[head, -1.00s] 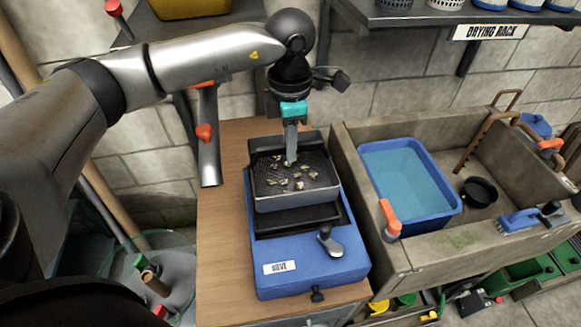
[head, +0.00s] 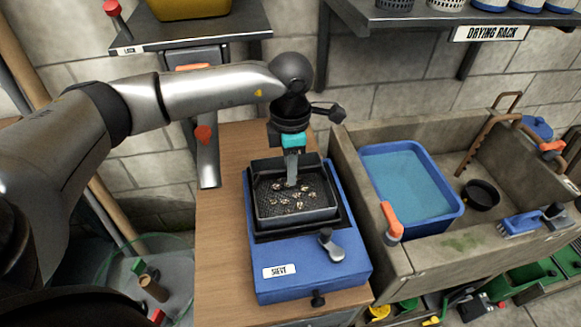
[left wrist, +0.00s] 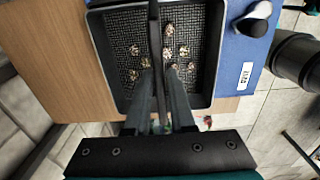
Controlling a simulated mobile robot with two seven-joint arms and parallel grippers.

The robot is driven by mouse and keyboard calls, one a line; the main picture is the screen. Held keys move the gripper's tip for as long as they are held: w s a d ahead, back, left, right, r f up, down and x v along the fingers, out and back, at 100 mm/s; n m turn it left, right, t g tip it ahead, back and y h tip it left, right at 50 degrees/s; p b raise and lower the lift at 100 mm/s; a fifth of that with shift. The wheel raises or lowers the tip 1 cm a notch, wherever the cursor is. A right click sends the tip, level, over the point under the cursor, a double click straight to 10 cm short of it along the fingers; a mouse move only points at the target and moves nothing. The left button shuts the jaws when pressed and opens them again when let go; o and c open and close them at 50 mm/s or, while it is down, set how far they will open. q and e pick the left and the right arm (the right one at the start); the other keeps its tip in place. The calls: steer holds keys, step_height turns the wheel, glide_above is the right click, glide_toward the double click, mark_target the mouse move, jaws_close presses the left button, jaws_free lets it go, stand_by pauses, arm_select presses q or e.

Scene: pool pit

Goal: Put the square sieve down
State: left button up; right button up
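The square sieve (head: 299,217) is a dark grey tray with a mesh floor, holding several small pale and brown bits. It sits level in or just over the black recess of the blue sieve stand (head: 318,278), which has a grey knob and a "SIEVE" label. I cannot tell whether it fully rests there. My left gripper (head: 291,182) points down into the sieve. In the left wrist view its fingers (left wrist: 159,76) close on the thin bar crossing the middle of the sieve (left wrist: 207,55). My right gripper is not in view.
The stand is on a wooden bench top (head: 222,240), with bare wood to its left. At right is a stone sink (head: 410,258) with a blue water tub (head: 436,222) and an orange-handled tool (head: 391,218). A drying rack shelf (head: 420,20) hangs above.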

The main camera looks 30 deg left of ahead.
arm_select(q)
steer(key=shift+o, duration=1.4)
steer(key=shift+r, duration=0.2)
step_height(320, 180, up, 12)
steer(key=p, duration=0.1)
steer(key=shift+p, duration=0.35)
